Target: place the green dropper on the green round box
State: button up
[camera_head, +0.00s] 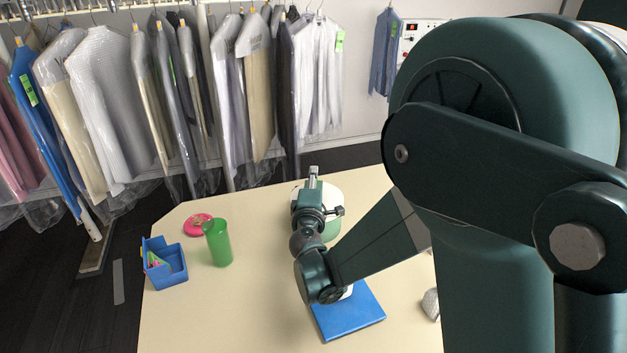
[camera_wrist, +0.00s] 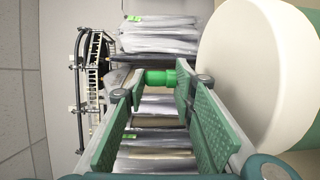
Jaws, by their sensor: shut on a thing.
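The green round box (camera_head: 333,229) has a white top and a green side; it stands on the table, partly hidden behind my gripper. In the wrist view the box (camera_wrist: 255,80) fills the right side, close beside the fingers. My gripper (camera_head: 312,184) is over the box in the head view, and its fingers reach toward the rail. In the wrist view my gripper (camera_wrist: 158,84) is shut on a short green cylinder, which I take as the green dropper (camera_wrist: 159,78), between the fingertips. The dropper's lower end seems clear of the box; the exact gap is hard to tell.
A green cup (camera_head: 217,243), a pink ring (camera_head: 198,224) and a blue bin (camera_head: 165,262) stand at the table's left. A blue pad (camera_head: 350,312) lies below my wrist. A grey object (camera_head: 430,304) is at the right. Covered garments (camera_head: 190,90) hang behind.

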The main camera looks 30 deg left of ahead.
jog(key=o, duration=0.7)
jog(key=shift+f, duration=0.1)
jog(key=v, duration=1.2)
jog(key=shift+p, duration=0.3)
jog(key=shift+w+r, duration=0.1)
jog(key=shift+r, duration=0.1)
